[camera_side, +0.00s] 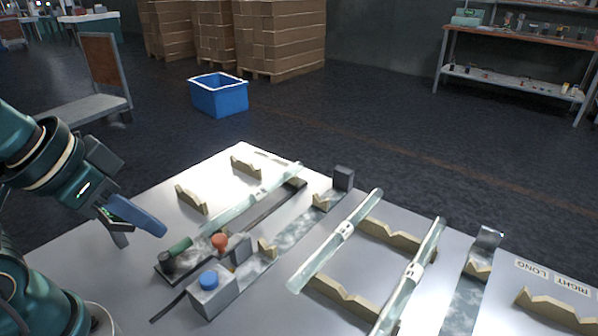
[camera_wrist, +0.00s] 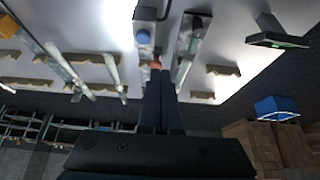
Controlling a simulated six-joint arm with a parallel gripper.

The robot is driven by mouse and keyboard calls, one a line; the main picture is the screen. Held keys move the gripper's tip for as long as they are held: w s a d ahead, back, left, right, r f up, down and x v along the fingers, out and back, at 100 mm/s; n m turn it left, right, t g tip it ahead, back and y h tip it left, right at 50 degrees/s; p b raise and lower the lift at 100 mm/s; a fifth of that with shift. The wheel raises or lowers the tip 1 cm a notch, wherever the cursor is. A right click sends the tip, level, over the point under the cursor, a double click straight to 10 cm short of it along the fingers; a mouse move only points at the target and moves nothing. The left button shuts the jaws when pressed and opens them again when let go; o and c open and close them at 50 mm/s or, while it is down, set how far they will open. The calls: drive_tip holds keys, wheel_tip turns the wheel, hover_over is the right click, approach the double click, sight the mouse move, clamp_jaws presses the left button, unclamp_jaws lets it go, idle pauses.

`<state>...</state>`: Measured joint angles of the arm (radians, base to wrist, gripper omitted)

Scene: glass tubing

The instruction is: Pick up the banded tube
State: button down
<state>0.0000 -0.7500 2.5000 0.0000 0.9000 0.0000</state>
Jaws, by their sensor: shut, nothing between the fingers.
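Three clear glass tubes show in the side view. The middle tube (camera_side: 322,256) and the right tube (camera_side: 399,299) rest slanted across tan notched supports, each with a pale band bearing a dark mark near its middle. The left tube (camera_side: 240,206) lies by a dark rail, with a small pale mark on it. I cannot tell which is the banded tube the task names. My gripper (camera_side: 150,222) is shut and empty, above the table's left part and apart from all tubes. In the wrist view its fingers (camera_wrist: 158,80) are together, and a tube (camera_wrist: 111,68) shows left of them.
A grey block with a blue knob (camera_side: 208,279) and a fixture with an orange knob (camera_side: 219,241) stand near the left tube. Empty tan notched supports (camera_side: 190,200) stand at the back left and another (camera_side: 555,306) at the right. A blue bin (camera_side: 218,95) is on the floor beyond.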

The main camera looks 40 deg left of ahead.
idle(0.4)
drive_tip(key=c, duration=0.5)
unclamp_jaws()
